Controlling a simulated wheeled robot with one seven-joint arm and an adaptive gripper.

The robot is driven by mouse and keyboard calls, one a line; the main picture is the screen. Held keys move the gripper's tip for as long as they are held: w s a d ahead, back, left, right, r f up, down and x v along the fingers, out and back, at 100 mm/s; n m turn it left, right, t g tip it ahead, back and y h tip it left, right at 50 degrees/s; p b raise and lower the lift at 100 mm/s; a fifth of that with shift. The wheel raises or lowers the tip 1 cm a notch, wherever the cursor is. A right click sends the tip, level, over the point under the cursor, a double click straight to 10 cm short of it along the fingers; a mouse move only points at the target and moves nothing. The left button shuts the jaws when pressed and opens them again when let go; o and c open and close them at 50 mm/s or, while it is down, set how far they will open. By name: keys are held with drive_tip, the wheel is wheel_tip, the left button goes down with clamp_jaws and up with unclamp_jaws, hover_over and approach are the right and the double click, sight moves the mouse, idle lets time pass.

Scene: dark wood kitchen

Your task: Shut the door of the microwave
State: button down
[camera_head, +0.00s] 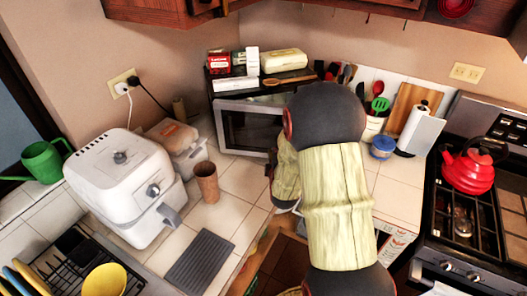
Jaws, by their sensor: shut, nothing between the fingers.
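The microwave (264,90) is a dark box with a silver-framed, dark-windowed door (247,125), in the back corner of the counter. The door faces forward. My arm covers its right side, so I cannot tell how far it stands open. My arm rises in front of the microwave's right part and bends back down beside the door's lower right corner. The fingers of my gripper are hidden behind my arm, and any contact with the door cannot be seen.
Boxes, a wrapped loaf and a wooden spoon lie on the microwave. A brown cup (206,182), plastic containers (178,145) and a white air fryer (124,185) stand to its left.

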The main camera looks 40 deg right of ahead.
sight(273, 131)
drive_tip(key=shift+n+t+h, duration=0.3)
drive_tip(key=shift+n+t, duration=0.1)
drive_tip(key=shift+n, duration=0.5)
drive_tip(key=shift+w+d+r, duration=0.35)
drive_tip(key=shift+w+d, duration=0.3)
drive_tip(key=shift+w, duration=0.2)
drive_tip(key=shift+w+d+r, duration=0.3)
drive_tip(key=shift+w+d, duration=0.4)
drive_tip(key=shift+w, duration=0.2)
drive_tip(key=shift+w+d+r, duration=0.35)
drive_tip(key=shift+w+d, duration=0.3)
drive_tip(key=shift+w, duration=0.2)
drive_tip(key=shift+r+b+x, duration=1)
drive_tip(key=shift+b+x, duration=0.6)
drive_tip(key=shift+x, duration=3.7)
drive_tip(key=shift+f+b+v, duration=0.2)
drive_tip(key=shift+f+v, duration=0.05)
drive_tip(key=shift+v, duration=1)
drive_tip(key=shift+f+b+v, duration=0.15)
drive_tip(key=shift+f+v, duration=0.1)
drive_tip(key=shift+v, duration=1)
drive_tip(key=shift+f+b+v, duration=0.2)
drive_tip(key=shift+v, duration=1.05)
drive_tip(key=shift+s, duration=0.15)
